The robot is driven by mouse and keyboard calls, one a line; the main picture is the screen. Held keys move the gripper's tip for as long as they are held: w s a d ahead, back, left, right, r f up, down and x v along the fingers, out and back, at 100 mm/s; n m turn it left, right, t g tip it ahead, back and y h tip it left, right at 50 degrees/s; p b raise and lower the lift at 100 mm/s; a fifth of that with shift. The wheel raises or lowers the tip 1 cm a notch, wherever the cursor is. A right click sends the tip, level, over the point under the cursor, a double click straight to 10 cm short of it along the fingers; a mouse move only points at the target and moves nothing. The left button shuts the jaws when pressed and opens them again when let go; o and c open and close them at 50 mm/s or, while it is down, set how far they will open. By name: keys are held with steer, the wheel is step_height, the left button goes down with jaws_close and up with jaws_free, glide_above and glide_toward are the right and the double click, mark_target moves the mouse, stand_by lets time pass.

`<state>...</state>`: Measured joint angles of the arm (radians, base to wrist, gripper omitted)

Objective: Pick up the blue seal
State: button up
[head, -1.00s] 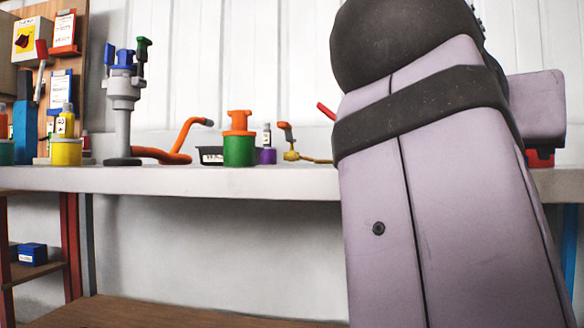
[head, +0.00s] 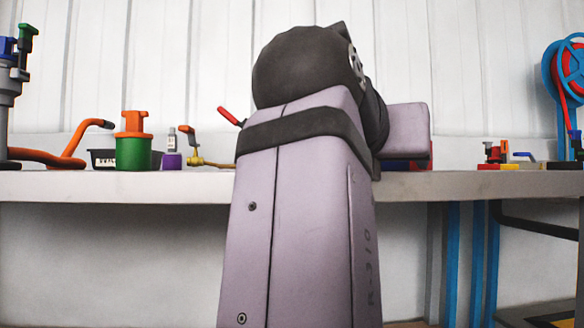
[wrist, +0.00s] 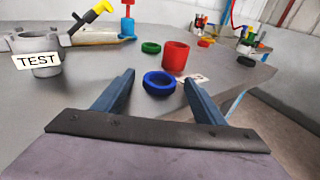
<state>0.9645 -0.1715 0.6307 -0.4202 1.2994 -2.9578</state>
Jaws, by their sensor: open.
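The blue seal (wrist: 159,84) is a thick blue ring lying flat on the grey bench top. In the wrist view it shows ahead of and between the fingers of my gripper (wrist: 158,78). The two dark blue fingers are spread wide, with nothing held between them. How far the fingertips are above the bench is hard to tell. In the head view my arm covers the middle of the bench, and neither the seal nor my gripper shows there.
A fitting with a TEST label (wrist: 37,61) is at left. The bench edge drops away at right.

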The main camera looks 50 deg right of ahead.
steer(key=shift+c, duration=0.3)
steer(key=c, duration=1)
steer(key=shift+c, duration=0.2)
steer(key=shift+r, duration=0.1)
step_height(320, 180, up, 76)
steer(key=p, duration=7.6)
